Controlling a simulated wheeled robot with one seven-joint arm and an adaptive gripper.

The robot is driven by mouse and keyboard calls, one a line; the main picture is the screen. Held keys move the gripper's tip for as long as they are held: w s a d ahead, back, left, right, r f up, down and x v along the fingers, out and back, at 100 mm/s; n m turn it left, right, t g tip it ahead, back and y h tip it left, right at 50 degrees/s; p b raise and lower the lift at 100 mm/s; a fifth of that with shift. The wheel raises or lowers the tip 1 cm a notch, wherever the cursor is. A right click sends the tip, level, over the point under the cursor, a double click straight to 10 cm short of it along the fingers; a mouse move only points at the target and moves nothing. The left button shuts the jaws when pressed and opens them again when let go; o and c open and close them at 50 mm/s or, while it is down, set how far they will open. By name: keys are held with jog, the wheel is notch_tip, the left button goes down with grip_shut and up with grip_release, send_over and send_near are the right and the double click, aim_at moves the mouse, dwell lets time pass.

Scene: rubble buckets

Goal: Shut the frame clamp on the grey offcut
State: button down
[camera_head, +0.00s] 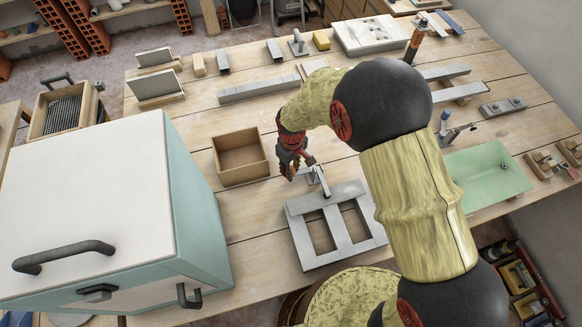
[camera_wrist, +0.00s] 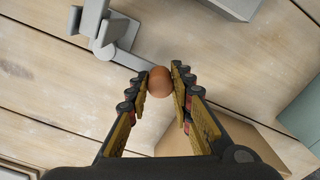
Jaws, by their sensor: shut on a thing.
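My gripper (camera_head: 291,168) is low over the middle of the table, beside the frame clamp (camera_head: 321,182). In the wrist view its fingers (camera_wrist: 160,80) are shut on the brown ball knob (camera_wrist: 160,83) at the end of the clamp's handle. A thin grey bar runs from the knob to the clamp's grey body (camera_wrist: 108,30). The clamp stands at the far edge of a grey frame (camera_head: 296,232) with two openings. A grey piece (camera_wrist: 238,5) shows at the wrist view's top edge. I cannot tell the grey offcut apart from the frame.
An open, empty cardboard-brown box (camera_head: 240,168) stands left of my gripper. A big white and teal cabinet (camera_head: 90,190) fills the near left. Grey bars (camera_head: 258,90) lie farther back. A green tray (camera_head: 485,175) lies to the right, partly behind my arm.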

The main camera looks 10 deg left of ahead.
jog(key=shift+s+d, duration=0.1)
jog(key=shift+s, duration=0.05)
jog(key=c, duration=1.6)
grip_release()
jog(key=shift+o, duration=0.2)
notch_tip(320, 180, up, 12)
